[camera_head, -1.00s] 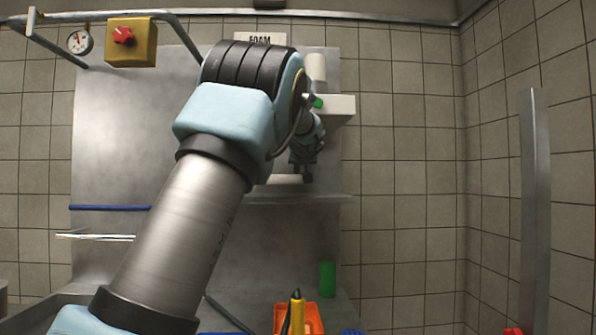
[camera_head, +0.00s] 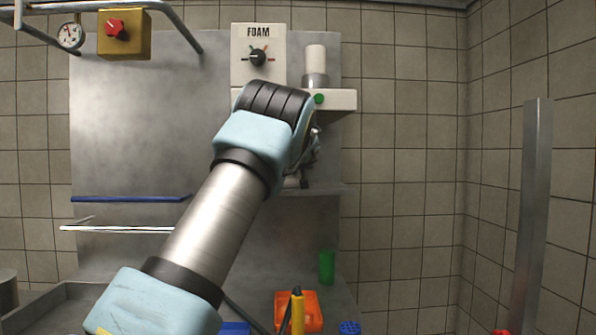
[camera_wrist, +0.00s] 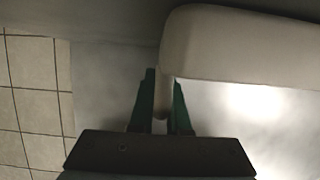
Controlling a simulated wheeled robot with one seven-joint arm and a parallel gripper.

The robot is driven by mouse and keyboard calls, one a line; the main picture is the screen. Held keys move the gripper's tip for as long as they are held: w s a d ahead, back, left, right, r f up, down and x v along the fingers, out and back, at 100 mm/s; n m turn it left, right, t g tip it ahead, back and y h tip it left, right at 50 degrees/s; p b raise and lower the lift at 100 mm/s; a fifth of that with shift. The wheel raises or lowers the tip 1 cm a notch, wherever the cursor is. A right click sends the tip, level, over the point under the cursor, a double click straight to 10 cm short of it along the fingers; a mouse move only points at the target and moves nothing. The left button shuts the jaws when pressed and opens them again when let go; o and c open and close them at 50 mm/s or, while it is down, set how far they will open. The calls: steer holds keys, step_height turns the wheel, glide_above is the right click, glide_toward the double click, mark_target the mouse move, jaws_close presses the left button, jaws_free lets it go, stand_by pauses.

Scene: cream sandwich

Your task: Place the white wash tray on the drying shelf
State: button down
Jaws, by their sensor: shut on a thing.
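The white wash tray (camera_wrist: 250,45) fills the upper right of the wrist view. Its thin pale edge stands between the two green fingers of my gripper (camera_wrist: 164,95), which is shut on it. In the head view my arm hides most of the gripper and tray; only a small pale piece (camera_head: 291,182) shows below the wrist, near a grey metal ledge (camera_head: 325,188) on the back panel. I cannot tell whether the tray touches this ledge, or whether the ledge is the drying shelf.
A FOAM control box (camera_head: 258,75) and a white bracket (camera_head: 340,99) are on the wall behind my arm. A blue rail (camera_head: 120,199) is at left. A green cup (camera_head: 326,267) and an orange container (camera_head: 312,312) stand below. A metal post (camera_head: 531,200) is at right.

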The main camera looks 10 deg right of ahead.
steer(key=c, duration=0.9)
jaws_free()
steer(key=shift+s, duration=0.1)
steer(key=b+v, duration=0.6)
steer(key=v, duration=0.5)
steer(key=shift+s+a+r, duration=0.1)
steer(key=shift+s+r, duration=0.15)
steer(key=shift+s, duration=0.1)
